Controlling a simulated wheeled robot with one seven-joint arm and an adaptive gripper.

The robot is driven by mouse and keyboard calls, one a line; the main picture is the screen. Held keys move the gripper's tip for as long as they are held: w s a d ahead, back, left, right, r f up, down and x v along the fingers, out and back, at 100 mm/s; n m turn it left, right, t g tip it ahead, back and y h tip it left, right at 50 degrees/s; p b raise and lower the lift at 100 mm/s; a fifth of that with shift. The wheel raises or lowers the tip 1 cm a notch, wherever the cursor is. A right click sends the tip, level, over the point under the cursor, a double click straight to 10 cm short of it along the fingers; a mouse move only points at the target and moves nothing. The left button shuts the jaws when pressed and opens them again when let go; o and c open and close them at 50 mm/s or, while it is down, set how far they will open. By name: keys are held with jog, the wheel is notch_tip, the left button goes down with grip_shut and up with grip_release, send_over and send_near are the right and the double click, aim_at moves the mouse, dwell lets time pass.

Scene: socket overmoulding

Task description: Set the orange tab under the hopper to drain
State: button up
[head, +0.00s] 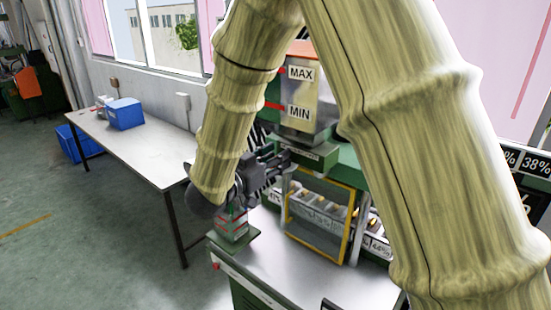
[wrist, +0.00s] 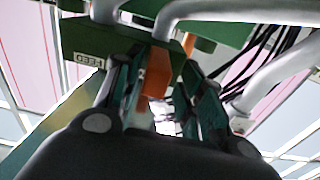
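The hopper (head: 304,105), marked MAX and MIN, stands above a green block (head: 312,157) at the machine; my arm covers part of it. In the wrist view the orange tab (wrist: 156,72) hangs below a green part of the machine, between the two fingers of my gripper (wrist: 160,68). The fingers are apart, one on each side of the tab, with a gap showing on the right; contact on the left cannot be told. In the head view my gripper (head: 268,166) is at the left of the block below the hopper. The tab cannot be made out there.
Grey pipes (wrist: 240,12) and black cables (wrist: 262,50) are close around the gripper. A yellow-framed guard (head: 352,225) with trays behind it stands below. A white table (head: 135,145) with a blue bin (head: 125,114) is at left.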

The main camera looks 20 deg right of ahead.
jog(key=shift+s, duration=0.2)
jog(key=v, duration=1.1)
jog(key=shift+a, duration=0.4)
